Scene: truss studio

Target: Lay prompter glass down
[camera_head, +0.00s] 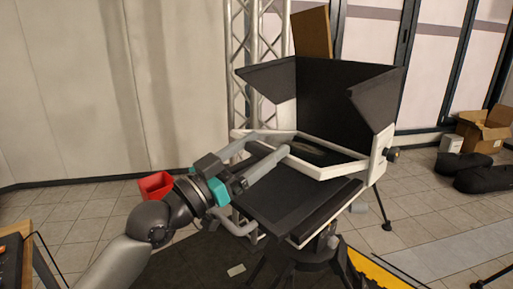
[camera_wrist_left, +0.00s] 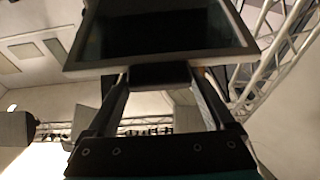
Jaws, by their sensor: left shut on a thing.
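The prompter glass (camera_head: 345,167) is a dark pane in a white frame, at the centre of the head view below a black folding hood (camera_head: 335,95). It sits at a low slant above a flat black panel (camera_head: 295,205) on a tripod, with a gap at its near side. My left gripper (camera_head: 271,145) reaches in from the left and is shut at the frame's near edge. In the left wrist view the glass (camera_wrist_left: 160,30) fills the top, and the gripper's fingers (camera_wrist_left: 160,92) close on a dark tab under the frame. My right gripper is out of view.
Tripod legs (camera_head: 285,268) stand below the panel. A truss tower (camera_head: 240,60) rises behind. A red bin (camera_head: 155,186) is behind my left wrist. Cardboard boxes (camera_head: 485,130) and black bags (camera_head: 463,167) lie at far right. A yellow-edged case (camera_head: 375,272) is at lower right.

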